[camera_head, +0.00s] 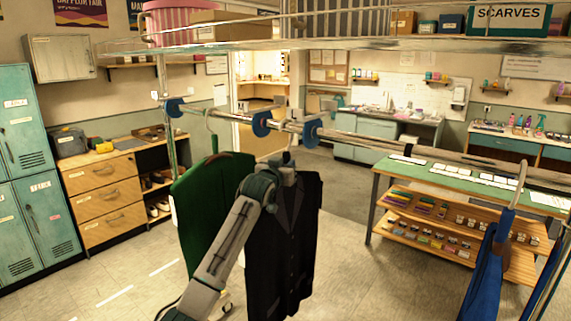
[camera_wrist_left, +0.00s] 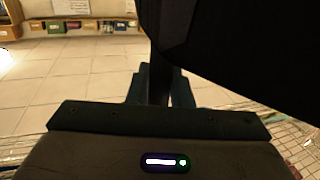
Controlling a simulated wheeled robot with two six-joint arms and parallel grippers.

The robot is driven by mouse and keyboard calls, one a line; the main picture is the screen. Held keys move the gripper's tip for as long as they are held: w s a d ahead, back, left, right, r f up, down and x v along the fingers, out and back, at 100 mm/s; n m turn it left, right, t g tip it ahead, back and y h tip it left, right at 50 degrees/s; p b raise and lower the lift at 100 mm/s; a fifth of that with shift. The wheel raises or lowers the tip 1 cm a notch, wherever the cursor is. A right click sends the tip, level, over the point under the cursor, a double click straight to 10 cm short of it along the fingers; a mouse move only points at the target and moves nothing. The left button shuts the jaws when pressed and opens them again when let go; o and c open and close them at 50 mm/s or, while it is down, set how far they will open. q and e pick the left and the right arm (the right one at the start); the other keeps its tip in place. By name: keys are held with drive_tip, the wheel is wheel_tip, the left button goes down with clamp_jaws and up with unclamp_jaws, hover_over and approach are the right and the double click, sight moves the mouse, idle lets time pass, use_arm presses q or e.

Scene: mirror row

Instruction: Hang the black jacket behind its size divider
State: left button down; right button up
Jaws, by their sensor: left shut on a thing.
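The black jacket (camera_head: 290,240) hangs upright below the rail (camera_head: 365,140), on the right of the green jacket (camera_head: 205,200). My left gripper (camera_head: 284,168) is shut on it at its top, by the hanger. The left wrist view shows the black jacket (camera_wrist_left: 240,45) large and close, with a dark strip of it between the fingers (camera_wrist_left: 160,85). Blue round dividers sit on the rail: one at the left (camera_head: 174,107), one in the middle (camera_head: 262,124) and one at the right (camera_head: 311,132). Their labels are not readable. I cannot tell whether the jacket's hook rests on the rail. My right gripper is out of view.
A blue garment (camera_head: 490,265) hangs at the right on the rail. A shelf (camera_head: 350,44) with boxes runs above the rail. A green-topped table (camera_head: 470,178) stands behind at the right.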

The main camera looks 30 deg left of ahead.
use_arm(q)
drive_tip(key=c, duration=0.6)
unclamp_jaws()
drive_tip(key=shift+f, duration=0.1)
drive_tip(key=shift+s, duration=0.1)
drive_tip(key=v, duration=1.2)
idle(0.8)
idle(0.5)
